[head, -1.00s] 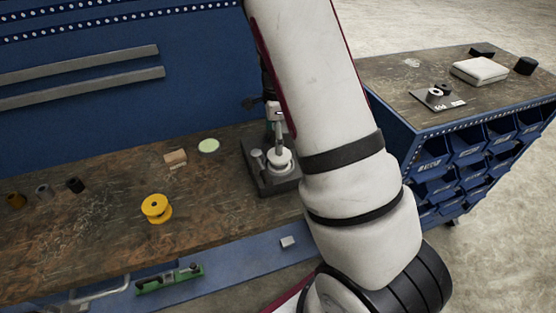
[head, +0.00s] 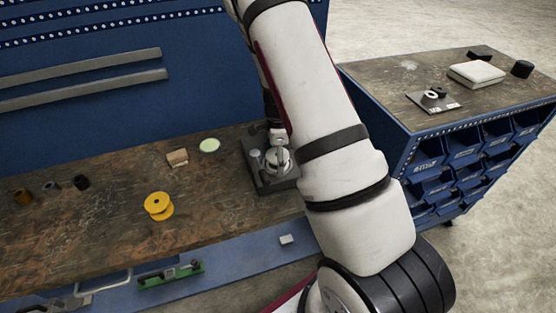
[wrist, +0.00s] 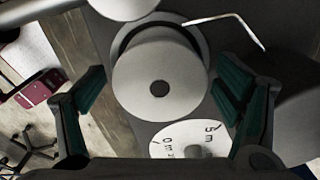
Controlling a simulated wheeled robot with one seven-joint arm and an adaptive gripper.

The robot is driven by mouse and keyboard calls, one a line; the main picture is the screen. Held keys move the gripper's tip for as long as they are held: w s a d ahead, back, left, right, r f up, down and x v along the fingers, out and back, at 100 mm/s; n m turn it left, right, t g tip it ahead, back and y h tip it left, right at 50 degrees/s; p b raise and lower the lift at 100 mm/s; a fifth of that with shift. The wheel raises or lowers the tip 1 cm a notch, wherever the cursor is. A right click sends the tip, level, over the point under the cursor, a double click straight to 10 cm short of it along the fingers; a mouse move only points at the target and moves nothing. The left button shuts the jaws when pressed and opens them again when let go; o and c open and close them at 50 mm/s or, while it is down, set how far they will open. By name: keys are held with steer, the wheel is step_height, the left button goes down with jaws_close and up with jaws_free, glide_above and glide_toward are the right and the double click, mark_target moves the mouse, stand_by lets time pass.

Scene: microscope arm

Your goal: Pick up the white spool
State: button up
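The white spool (wrist: 160,85) is a pale disc with a dark centre hole, seen from above in the wrist view. In the head view the white spool (head: 278,158) sits on a dark metal stand (head: 283,183) on the workbench, partly hidden by my arm. My gripper (wrist: 162,76) is open. Its green-padded fingers are on the left and right of the spool, with a visible gap on each side. In the head view my gripper is largely hidden behind my arm, just above the stand.
A white dial (wrist: 184,140) and a bent pale rod (wrist: 228,25) are close to the spool. A yellow spool (head: 158,205), a small tan block (head: 177,157) and a pale green disc (head: 209,145) stand left on the bench. A side cabinet (head: 400,82) is at right.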

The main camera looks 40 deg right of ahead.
steer(key=c, duration=1.3)
steer(key=shift+r, duration=0.1)
